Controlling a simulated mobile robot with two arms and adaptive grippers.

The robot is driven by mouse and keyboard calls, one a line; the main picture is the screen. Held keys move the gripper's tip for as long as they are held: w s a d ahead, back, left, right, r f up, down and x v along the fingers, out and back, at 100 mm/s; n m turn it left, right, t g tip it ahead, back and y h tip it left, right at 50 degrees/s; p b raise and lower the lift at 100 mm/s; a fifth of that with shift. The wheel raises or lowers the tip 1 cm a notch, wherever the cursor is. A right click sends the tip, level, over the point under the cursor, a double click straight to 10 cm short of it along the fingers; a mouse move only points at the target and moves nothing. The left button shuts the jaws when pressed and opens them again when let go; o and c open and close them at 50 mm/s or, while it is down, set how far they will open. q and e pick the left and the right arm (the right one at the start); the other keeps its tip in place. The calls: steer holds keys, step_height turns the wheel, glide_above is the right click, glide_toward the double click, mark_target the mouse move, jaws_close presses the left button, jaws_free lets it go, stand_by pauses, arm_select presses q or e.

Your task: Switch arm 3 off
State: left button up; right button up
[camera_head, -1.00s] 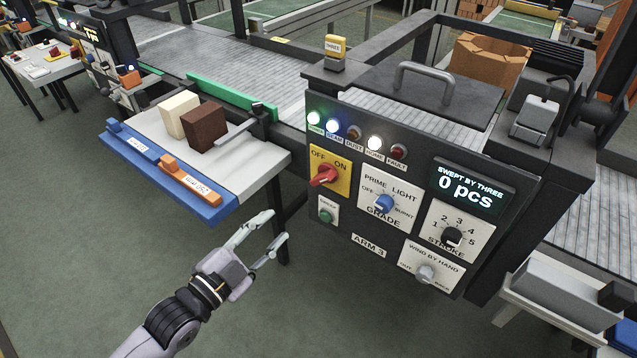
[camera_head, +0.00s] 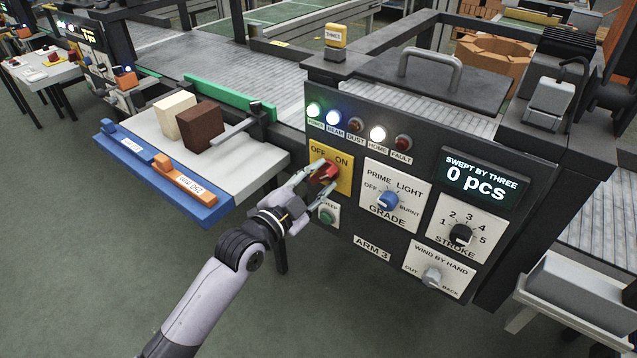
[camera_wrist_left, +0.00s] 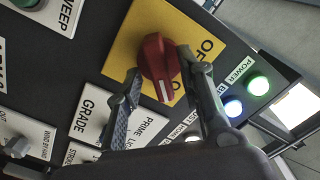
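The ARM 3 panel (camera_head: 372,249) faces me, with a yellow OFF/ON plate (camera_head: 346,158) at its upper left. The red rotary switch (camera_head: 325,172) is on that plate and also shows in the left wrist view (camera_wrist_left: 157,57). Its white mark points toward the ON side. My left gripper (camera_head: 322,180) is at the switch, its fingers parted on either side of the knob. In the left wrist view the gripper (camera_wrist_left: 158,68) has one finger close beside the knob and the other slightly apart. I cannot tell whether either touches. My right gripper is not in view.
The green power lamp (camera_head: 314,110), beam lamp and home lamp are lit; dust and fault look dark. A green button (camera_head: 327,214) sits just below the switch. The grade knob (camera_head: 388,201) is to its right. A side table (camera_head: 262,163) with blocks stands left.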

arm_select(q)
jaws_close()
stand_by(0.5)
